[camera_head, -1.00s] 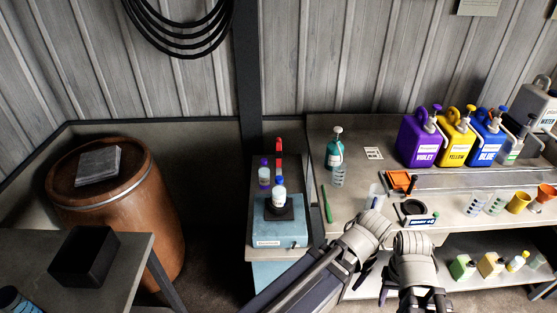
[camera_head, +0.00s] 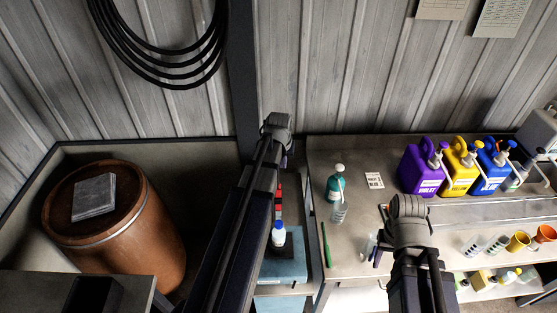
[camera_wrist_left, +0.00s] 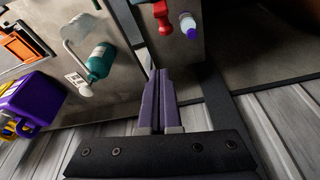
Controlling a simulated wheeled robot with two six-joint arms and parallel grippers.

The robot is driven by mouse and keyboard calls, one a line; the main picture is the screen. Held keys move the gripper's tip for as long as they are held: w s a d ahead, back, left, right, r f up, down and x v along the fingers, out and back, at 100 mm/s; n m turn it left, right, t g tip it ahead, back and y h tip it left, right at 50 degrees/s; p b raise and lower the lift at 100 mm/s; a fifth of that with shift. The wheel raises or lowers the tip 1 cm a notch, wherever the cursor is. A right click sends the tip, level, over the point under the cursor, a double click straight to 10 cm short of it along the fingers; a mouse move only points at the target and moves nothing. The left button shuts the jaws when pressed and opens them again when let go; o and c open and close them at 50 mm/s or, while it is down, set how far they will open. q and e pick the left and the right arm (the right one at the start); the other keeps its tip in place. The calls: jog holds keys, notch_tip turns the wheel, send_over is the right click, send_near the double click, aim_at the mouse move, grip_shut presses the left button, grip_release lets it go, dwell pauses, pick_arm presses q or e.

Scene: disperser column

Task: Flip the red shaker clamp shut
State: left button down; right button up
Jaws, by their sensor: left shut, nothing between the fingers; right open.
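The red shaker clamp (camera_head: 279,190) stands behind the pale-blue shaker box (camera_head: 286,270) and is partly hidden by my left arm. In the left wrist view the red clamp handle (camera_wrist_left: 163,16) shows at the top, beyond my fingertips and apart from them. My left gripper (camera_wrist_left: 158,74) is shut and empty; in the head view its fingers are mostly hidden behind the arm, near the back of the shaker bench. A blue-capped white bottle (camera_head: 279,234) stands on the shaker. My right gripper (camera_head: 379,249) is open and empty over the right bench.
A teal pump bottle (camera_head: 336,187), a green tool (camera_head: 326,244) and purple (camera_head: 423,172), yellow and blue jugs are on the right bench. A brown barrel (camera_head: 115,230) stands left, a dark post (camera_head: 243,80) behind.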

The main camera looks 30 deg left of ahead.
aim_at(278, 197)
pick_arm(q)
jog(key=shift+w+a+r, duration=0.2)
jog(key=shift+a, duration=0.25)
jog(key=shift+w+a+r, duration=0.15)
jog(key=shift+a+r, duration=0.05)
jog(key=shift+a, duration=0.2)
jog(key=shift+f, duration=0.1)
notch_tip(278, 197, down, 9)
jog(key=s+b, duration=0.1)
jog(key=b, duration=0.8)
jog(key=shift+d, duration=0.3)
jog(key=shift+f, duration=0.1)
